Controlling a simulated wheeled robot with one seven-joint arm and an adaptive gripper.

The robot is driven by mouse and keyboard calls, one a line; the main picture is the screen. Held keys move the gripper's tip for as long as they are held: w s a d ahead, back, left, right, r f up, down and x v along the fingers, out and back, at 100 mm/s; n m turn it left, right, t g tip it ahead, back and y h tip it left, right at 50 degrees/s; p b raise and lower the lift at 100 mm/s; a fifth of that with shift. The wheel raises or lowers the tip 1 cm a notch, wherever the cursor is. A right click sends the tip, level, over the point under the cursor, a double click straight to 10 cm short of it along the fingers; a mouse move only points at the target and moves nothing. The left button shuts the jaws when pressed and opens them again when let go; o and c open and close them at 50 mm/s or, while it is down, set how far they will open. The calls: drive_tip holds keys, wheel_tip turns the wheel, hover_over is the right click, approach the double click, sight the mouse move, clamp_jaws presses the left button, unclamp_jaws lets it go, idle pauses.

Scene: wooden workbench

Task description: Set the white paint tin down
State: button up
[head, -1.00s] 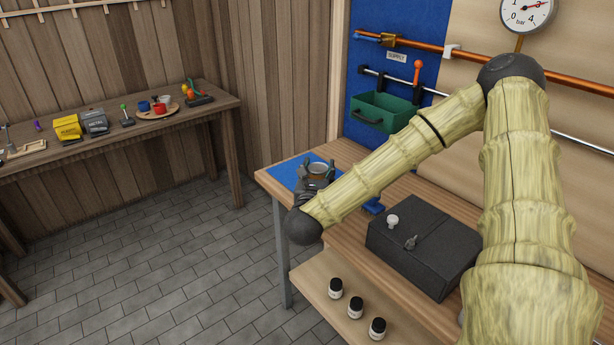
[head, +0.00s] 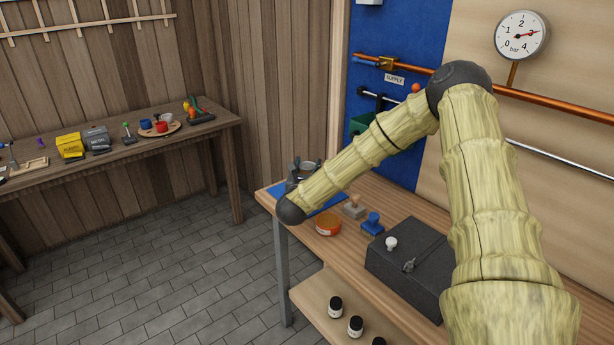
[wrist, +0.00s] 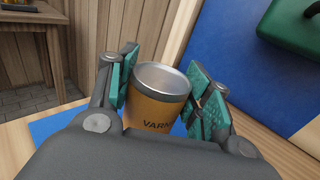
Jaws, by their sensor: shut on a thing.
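My gripper (wrist: 160,95) is shut on a brown-orange tin (wrist: 157,112) with a grey metal rim, whose visible lettering begins "VARN". The tin is upright between the green finger pads. In the head view my gripper (head: 300,172) is at the bench's far left corner, partly hidden by my arm, with the tin's rim just showing. A blue mat (wrist: 45,128) lies under the tin. I cannot tell whether the tin touches it. No tin that reads as white paint is visible.
An orange round container (head: 327,226), a wooden-handled stamp (head: 353,208), a blue stamp (head: 372,224) and a black box (head: 408,262) stand along the workbench (head: 345,250). A green bin (wrist: 292,30) is at the back. The shelf below holds black jars (head: 335,306).

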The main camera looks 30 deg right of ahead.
drive_tip(key=shift+w+d, duration=0.1)
drive_tip(key=shift+w, duration=0.05)
drive_tip(key=shift+f+p, duration=0.35)
drive_tip(key=shift+f, duration=1.35)
drive_tip(key=shift+f, duration=0.15)
drive_tip(key=o, duration=1.2)
drive_tip(key=b+v, duration=0.2)
drive_tip(key=v, duration=1)
drive_tip(key=shift+r, duration=0.2)
